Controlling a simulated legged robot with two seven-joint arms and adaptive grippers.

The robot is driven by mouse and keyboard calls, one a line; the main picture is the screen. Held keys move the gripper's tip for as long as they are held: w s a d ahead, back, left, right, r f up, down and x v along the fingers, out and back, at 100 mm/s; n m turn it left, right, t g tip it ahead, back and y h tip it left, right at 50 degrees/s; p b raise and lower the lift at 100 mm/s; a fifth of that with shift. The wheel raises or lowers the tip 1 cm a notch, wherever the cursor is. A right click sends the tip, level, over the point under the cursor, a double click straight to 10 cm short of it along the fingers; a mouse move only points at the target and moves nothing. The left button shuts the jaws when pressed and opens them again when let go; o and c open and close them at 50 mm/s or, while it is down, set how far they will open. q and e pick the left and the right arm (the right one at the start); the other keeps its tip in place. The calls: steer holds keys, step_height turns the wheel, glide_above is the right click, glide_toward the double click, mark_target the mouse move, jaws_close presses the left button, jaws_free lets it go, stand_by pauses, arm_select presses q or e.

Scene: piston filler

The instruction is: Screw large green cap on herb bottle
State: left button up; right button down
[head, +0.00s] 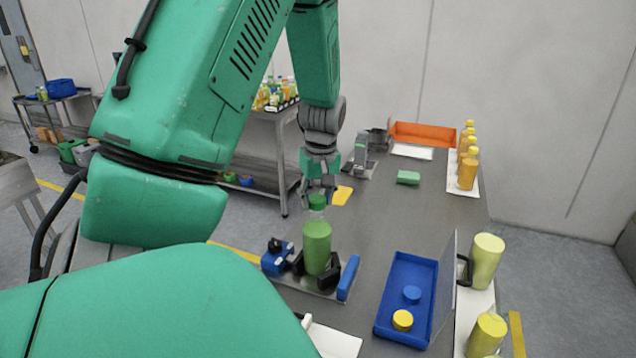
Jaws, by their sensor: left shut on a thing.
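The herb bottle (317,247) is a green cylinder standing upright in a fixture with black clamp blocks, on the near left of the grey table. The large green cap (317,202) is between the fingers of my left gripper (318,192), directly above the bottle. The gripper points down and is shut on the cap. My right gripper is not in view.
A blue tray (428,271) holds a blue cap (411,294) and a yellow cap (402,320). Yellow-green containers (487,260) stand at the right edge. Orange bottles (467,172), an orange bin (424,134) and a green block (408,177) sit farther back. The table's middle is clear.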

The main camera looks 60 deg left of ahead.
arm_select(q)
steer(key=shift+p, duration=0.4)
stand_by(0.3)
steer(key=shift+f, duration=0.5)
stand_by(0.6)
steer(key=shift+f, duration=0.55)
stand_by(1.1)
steer(key=m+p, duration=0.2)
steer(key=shift+r+m, duration=0.1)
steer(key=shift+m, duration=0.3)
steer(key=m+t+p, duration=0.1)
steer(key=m+p, duration=0.1)
steer(key=m, duration=0.2)
steer(key=shift+m+p, duration=0.3)
steer(key=shift+m, duration=0.1)
